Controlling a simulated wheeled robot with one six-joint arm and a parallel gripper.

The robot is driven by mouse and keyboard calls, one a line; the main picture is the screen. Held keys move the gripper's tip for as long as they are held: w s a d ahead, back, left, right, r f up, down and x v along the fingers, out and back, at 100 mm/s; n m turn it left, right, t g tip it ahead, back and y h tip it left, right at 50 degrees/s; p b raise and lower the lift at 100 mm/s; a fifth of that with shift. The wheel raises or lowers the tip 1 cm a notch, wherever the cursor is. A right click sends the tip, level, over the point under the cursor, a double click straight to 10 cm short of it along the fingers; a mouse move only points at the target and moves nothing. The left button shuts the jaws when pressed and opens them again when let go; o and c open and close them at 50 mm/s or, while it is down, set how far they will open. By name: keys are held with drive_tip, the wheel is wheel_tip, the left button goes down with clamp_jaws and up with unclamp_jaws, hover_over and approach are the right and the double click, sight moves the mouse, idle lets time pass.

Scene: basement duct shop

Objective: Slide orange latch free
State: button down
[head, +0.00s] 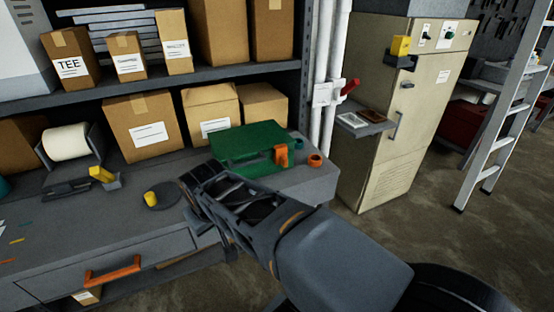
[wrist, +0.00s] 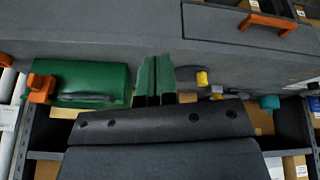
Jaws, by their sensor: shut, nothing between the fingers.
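A green case (head: 245,147) sits on the grey workbench at its right end, below the shelf. An orange latch (head: 281,154) stands on its front right side. In the wrist view, which looks upside down, the green case (wrist: 90,80) is at left with the orange latch (wrist: 41,88) on its far left edge. My gripper (head: 188,182) is over the bench, left of the case and apart from the latch. In the wrist view my gripper (wrist: 156,75) is shut and empty, to the right of the case. My arm hides part of the bench front.
An orange ring (head: 315,160) lies right of the latch. Cardboard boxes (head: 143,126) line the back. White pipes (head: 325,80) and a beige cabinet (head: 400,110) stand at right.

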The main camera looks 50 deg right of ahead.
drive_tip(key=w+d+r+m+h, duration=0.25)
drive_tip(key=w+d, duration=0.25)
drive_tip(key=d, duration=0.6)
drive_tip(key=m+g+h, duration=0.2)
drive_tip(key=h, duration=0.1)
approach(281, 163)
drive_tip(key=w+v, duration=0.1)
drive_tip(key=v, duration=0.4)
drive_tip(key=shift+s+f+b, duration=0.1)
drive_tip(key=shift+s+b, duration=0.25)
drive_tip(key=shift+s, duration=0.2)
drive_tip(key=shift+d, duration=0.1)
drive_tip(key=p+x, duration=0.1)
drive_tip(key=x, duration=0.9)
drive_tip(key=shift+w, duration=0.1)
